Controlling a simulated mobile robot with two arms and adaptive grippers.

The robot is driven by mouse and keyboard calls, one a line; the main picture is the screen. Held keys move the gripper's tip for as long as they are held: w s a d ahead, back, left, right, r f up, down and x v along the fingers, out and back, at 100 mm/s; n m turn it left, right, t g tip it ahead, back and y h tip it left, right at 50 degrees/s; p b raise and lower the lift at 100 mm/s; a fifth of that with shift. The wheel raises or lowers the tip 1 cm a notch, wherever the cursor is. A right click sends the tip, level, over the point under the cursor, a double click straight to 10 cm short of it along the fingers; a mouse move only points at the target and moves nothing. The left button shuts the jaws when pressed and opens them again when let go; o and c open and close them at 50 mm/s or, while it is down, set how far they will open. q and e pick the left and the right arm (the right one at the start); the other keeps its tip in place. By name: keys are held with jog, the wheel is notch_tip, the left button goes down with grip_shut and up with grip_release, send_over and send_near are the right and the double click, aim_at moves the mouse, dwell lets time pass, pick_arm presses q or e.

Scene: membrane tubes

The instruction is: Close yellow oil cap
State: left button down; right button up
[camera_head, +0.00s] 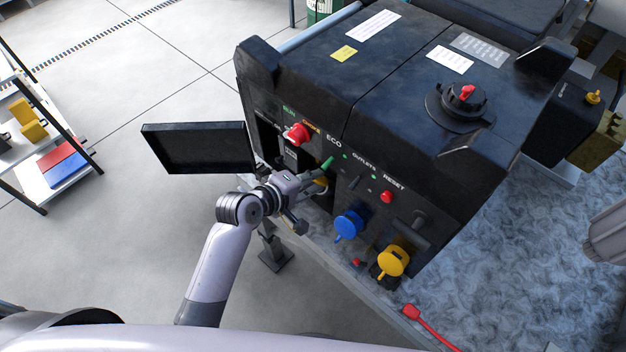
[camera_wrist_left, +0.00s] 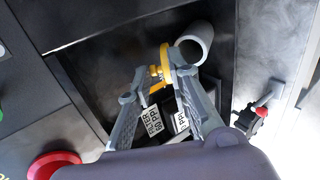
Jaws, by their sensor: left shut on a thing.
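My left gripper (camera_head: 312,189) reaches into the open compartment at the front of the black generator (camera_head: 400,120). In the left wrist view its two fingers (camera_wrist_left: 163,76) close on the yellow oil cap (camera_wrist_left: 164,56). In the head view a little yellow of the cap shows beside the fingers, mostly hidden by the gripper.
The compartment's black door (camera_head: 198,148) stands open on the left. A red knob (camera_head: 298,134), a blue outlet cover (camera_head: 348,225) and a yellow outlet cover (camera_head: 393,261) are on the generator's front. White printed labels (camera_wrist_left: 153,124) lie behind the fingers. A red-ended cable (camera_head: 430,325) lies at the front right.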

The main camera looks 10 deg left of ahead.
pick_arm(q)
jog(key=t+b, duration=0.1)
jog(key=b, duration=0.1)
jog(key=f+t+h+b, duration=0.1)
jog(key=b, duration=0.2)
jog(key=shift+s+a+f+h, duration=0.15)
jog(key=shift+s+a+h, duration=0.15)
jog(key=shift+s, duration=0.05)
dwell(0.6)
jog(key=shift+s+f+t+h+b, duration=0.1)
jog(key=shift+f+t+h+b, duration=0.2)
jog(key=shift+b, duration=1.25)
dwell(0.4)
jog(key=shift+r, duration=0.1)
dwell(0.7)
jog(key=c, duration=1.6)
grip_release()
jog(key=shift+a, duration=0.1)
jog(key=shift+c, duration=0.2)
jog(key=v, duration=1.2)
jog(key=shift+s, duration=0.1)
